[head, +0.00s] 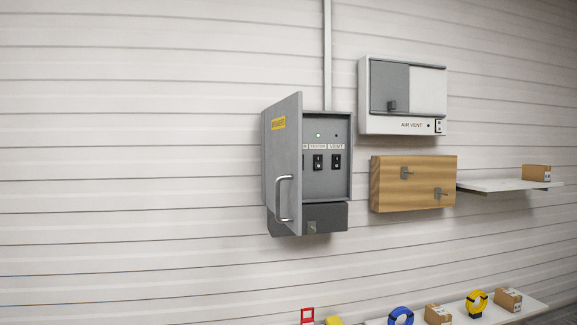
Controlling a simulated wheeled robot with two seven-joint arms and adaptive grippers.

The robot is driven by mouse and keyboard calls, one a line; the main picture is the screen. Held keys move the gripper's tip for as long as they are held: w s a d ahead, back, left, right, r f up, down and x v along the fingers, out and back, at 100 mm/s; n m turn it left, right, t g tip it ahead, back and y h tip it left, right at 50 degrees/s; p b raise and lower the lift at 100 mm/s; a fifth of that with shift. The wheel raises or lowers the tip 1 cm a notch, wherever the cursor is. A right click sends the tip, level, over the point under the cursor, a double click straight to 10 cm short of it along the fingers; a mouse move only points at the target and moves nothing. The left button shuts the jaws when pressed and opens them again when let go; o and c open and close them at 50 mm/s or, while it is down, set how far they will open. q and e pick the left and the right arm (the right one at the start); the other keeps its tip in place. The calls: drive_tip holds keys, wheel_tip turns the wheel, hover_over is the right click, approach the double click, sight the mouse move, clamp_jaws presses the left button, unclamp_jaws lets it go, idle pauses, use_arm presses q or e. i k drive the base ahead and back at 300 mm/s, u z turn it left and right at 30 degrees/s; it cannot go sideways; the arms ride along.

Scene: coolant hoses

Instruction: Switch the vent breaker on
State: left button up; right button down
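A grey breaker box (342,190) hangs on the wall near the middle of the head view. Its door (284,165), with a yellow label and a metal handle (284,198), stands open and hides the left part of the panel. The vent breaker (337,161) is a black switch under the VENT label, at the right of the panel. The small lamp (337,136) above it looks dark. Another breaker (318,162) sits to its left, with a lit greenish lamp (318,136) above. Neither gripper is in view.
An air vent unit (403,124) hangs right of the box, above a wooden board (415,195) with hooks. A shelf (500,184) holding a small carton (536,172) is at the right. A lower shelf (470,316) holds cartons and blue and yellow coils. The left wall is clear.

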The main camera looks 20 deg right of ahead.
sight(337, 159)
drive_tip(key=u, duration=0.2)
drive_tip(key=i, duration=0.7)
drive_tip(key=z, duration=0.5)
drive_tip(key=i, duration=0.6)
drive_tip(key=z, duration=0.5)
